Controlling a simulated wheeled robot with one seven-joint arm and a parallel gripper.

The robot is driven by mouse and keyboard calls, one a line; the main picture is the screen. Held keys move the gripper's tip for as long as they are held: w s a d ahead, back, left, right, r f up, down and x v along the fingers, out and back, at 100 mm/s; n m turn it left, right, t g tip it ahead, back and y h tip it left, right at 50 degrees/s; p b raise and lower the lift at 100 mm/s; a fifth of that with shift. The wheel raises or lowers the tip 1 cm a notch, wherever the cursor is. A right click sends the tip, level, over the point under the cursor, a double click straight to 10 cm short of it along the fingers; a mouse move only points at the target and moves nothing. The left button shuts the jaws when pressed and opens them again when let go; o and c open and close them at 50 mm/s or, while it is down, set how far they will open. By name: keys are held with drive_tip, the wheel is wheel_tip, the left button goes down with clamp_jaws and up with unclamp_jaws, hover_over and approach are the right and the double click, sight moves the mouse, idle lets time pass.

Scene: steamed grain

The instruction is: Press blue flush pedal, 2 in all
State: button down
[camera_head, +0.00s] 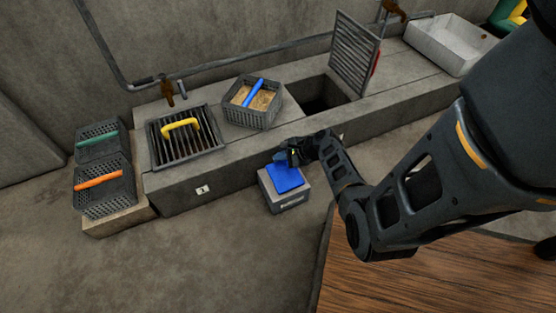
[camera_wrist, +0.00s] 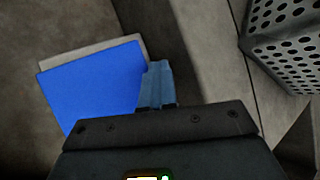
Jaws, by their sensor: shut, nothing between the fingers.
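The blue flush pedal (camera_head: 285,180) is a flat blue plate on top of a grey box (camera_head: 289,201) that stands on the floor in front of the concrete bench. In the wrist view the blue pedal (camera_wrist: 92,85) fills the left middle. My gripper (camera_head: 281,159) is over the back edge of the pedal, at the bench side. Its blue-grey fingers (camera_wrist: 157,85) are together with nothing between them and overlap the pedal's right edge in the wrist view. I cannot tell whether they touch the pedal.
The concrete bench holds a grate with a yellow handle (camera_head: 180,126), a basket with a blue handle (camera_head: 256,95), an opening with a raised grate (camera_head: 355,55) and a white basin (camera_head: 449,42). Two crates (camera_head: 103,187) stand left. A wooden surface (camera_head: 430,270) lies front right. Floor left is clear.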

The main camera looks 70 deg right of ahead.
drive_tip(key=shift+s+a+f, duration=0.2)
drive_tip(key=shift+a+f, duration=0.15)
drive_tip(key=shift+f, duration=0.25)
drive_tip(key=shift+a+r+p, duration=0.1)
drive_tip(key=shift+r+p, duration=1)
drive_tip(key=shift+r, duration=0.3)
drive_tip(key=shift+d, duration=0.2)
drive_tip(key=shift+r, duration=0.2)
wheel_tip(320, 180, up, 5)
drive_tip(key=p, duration=0.5)
drive_tip(key=shift+w+d, duration=0.1)
drive_tip(key=shift+f, duration=0.1)
drive_tip(key=shift+w, duration=0.1)
idle(1.5)
